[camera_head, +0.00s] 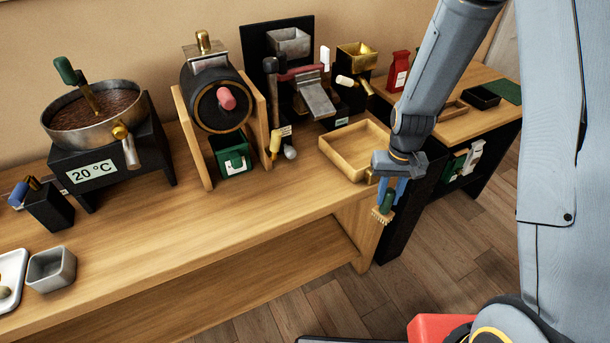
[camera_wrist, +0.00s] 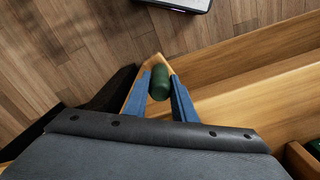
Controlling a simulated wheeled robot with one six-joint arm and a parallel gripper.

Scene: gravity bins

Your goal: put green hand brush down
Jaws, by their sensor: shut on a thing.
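The green hand brush (camera_head: 387,203) is held in my gripper (camera_head: 389,192), with its pale bristles pointing down. In the head view it hangs in front of the right end of the wooden bench (camera_head: 240,220), near the bench's corner. In the wrist view my gripper (camera_wrist: 160,95) has its blue fingers on both sides of the brush's green handle (camera_wrist: 159,82). The bristles are hidden in the wrist view. I cannot tell whether the brush touches the bench edge.
A wooden tray (camera_head: 335,163) stands on the bench just left of my gripper. A roaster drum (camera_head: 217,100) and a pan (camera_head: 95,130) stand further left. The bench front between the drum and the grey cup (camera_head: 50,270) is clear. A second table (camera_head: 455,125) is behind my arm.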

